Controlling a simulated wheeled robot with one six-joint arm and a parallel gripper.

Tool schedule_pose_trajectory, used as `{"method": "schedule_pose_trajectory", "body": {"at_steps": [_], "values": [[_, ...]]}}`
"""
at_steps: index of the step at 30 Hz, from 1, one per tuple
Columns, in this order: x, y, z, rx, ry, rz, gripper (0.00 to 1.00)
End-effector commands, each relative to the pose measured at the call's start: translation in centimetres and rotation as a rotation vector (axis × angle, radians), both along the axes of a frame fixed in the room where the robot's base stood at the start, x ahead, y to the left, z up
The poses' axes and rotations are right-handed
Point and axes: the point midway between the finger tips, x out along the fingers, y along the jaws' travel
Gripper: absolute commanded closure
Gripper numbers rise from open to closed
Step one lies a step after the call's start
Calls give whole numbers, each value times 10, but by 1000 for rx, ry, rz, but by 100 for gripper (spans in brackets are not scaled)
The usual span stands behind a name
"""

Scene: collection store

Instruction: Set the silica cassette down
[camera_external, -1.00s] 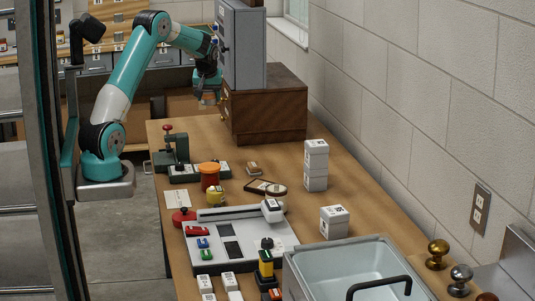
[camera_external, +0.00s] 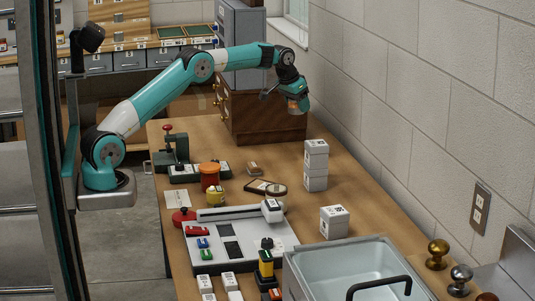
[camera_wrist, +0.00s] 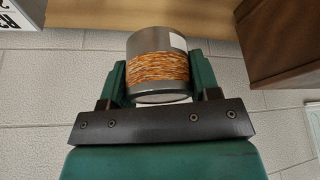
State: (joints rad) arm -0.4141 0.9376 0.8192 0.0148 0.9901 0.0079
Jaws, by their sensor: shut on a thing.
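The silica cassette (camera_wrist: 157,67) is a short grey cylinder with a band of orange-brown grains around it and a white label near one end. In the wrist view my gripper (camera_wrist: 158,88) is shut on it, with a green finger on each side. In the outside view my gripper (camera_external: 296,98) hangs at the end of the outstretched arm, above the bench by the front right of the brown wooden cabinet (camera_external: 268,118). The cassette (camera_external: 298,104) shows small at the gripper's lower end there, held clear of the bench top.
The wooden bench (camera_external: 280,156) has bare room below my gripper. White labelled boxes (camera_external: 316,165) are stacked near the wall, with another box (camera_external: 334,221) nearer the sink (camera_external: 350,260). A grey tray (camera_external: 228,242) holds small coloured parts. A grey case (camera_external: 245,55) stands on the cabinet.

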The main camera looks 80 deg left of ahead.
Motion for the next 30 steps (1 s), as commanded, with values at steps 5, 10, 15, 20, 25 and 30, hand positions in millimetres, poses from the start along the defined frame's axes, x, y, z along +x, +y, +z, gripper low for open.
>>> {"method": "schedule_pose_trajectory", "body": {"at_steps": [5,10,15,20,25,30], "values": [[0,-1,-45,-2,7,-3,68],[-1,-1,-94,-4,7,-1,68],[0,-1,-132,-2,4,0,68],[0,0,-149,-1,2,0,68],[-1,0,-164,-2,4,0,68],[0,0,-190,-1,3,0,68]]}}
